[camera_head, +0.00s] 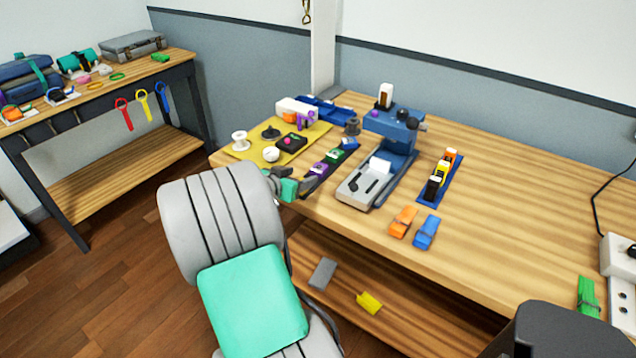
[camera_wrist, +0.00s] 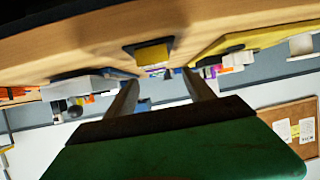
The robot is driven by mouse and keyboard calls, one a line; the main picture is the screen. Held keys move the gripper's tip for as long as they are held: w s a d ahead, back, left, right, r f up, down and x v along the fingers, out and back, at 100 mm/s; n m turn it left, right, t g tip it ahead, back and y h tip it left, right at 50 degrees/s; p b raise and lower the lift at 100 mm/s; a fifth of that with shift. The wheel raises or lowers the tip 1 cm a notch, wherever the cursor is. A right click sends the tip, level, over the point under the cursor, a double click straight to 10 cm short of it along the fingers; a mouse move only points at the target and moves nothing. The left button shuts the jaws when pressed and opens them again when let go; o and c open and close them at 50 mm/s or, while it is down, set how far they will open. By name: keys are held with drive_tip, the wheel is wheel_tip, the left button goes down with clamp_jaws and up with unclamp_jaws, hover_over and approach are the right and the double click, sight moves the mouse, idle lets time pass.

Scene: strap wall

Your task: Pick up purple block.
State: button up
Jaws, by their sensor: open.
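My gripper (camera_head: 305,187) is at the bench's front left edge, just in front of the purple block, small and partly merged with the dark strip. In the wrist view its two fingers (camera_wrist: 160,80) are spread apart with nothing held between them.
A yellow mat (camera_head: 251,148) with spools and small parts lies to the left. A blue and grey press (camera_head: 372,180) stands close on the right. Orange (camera_head: 403,221) and blue (camera_head: 426,232) clips lie on the bench front. The bench's right middle is clear.

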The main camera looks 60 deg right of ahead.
sight(318, 168)
drive_tip(key=x, duration=0.2)
drive_tip(key=p+x, duration=0.1)
drive_tip(key=x, duration=0.2)
drive_tip(key=s+x, duration=0.1)
drive_tip(key=x, duration=0.2)
drive_tip(key=shift+d+r, duration=0.15)
drive_tip(key=shift+r, duration=0.25)
drive_tip(key=shift+d+f, duration=0.15)
drive_tip(key=shift+d, duration=0.1)
drive_tip(key=shift+c, duration=0.5)
clamp_jaws()
